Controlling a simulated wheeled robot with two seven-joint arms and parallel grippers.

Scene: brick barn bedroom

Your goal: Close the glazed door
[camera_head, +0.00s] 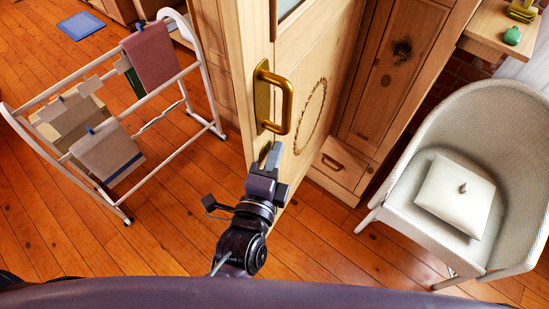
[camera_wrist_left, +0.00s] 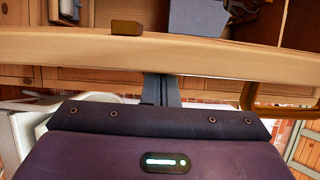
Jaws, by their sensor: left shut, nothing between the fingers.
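The glazed door (camera_head: 315,65) is a pale wooden door standing open in the middle of the head view. A sliver of its glass pane (camera_head: 288,8) shows at the top edge. A brass pull handle (camera_head: 287,105) is near the door's free edge. My left gripper (camera_head: 272,157) is shut and empty, just below the handle by the door's edge. In the left wrist view the fingers (camera_wrist_left: 160,90) point at the door's long edge (camera_wrist_left: 190,56); I cannot tell whether they touch it. The handle (camera_wrist_left: 248,95) shows there at the right. My right gripper is not in view.
A white drying rack (camera_head: 75,150) with cloths stands on the wooden floor at the left. A white wicker chair (camera_head: 520,150) with a cushion (camera_head: 455,197) stands at the right. A wooden cabinet (camera_head: 385,85) with a drawer is behind the door. Floor is clear between rack and door.

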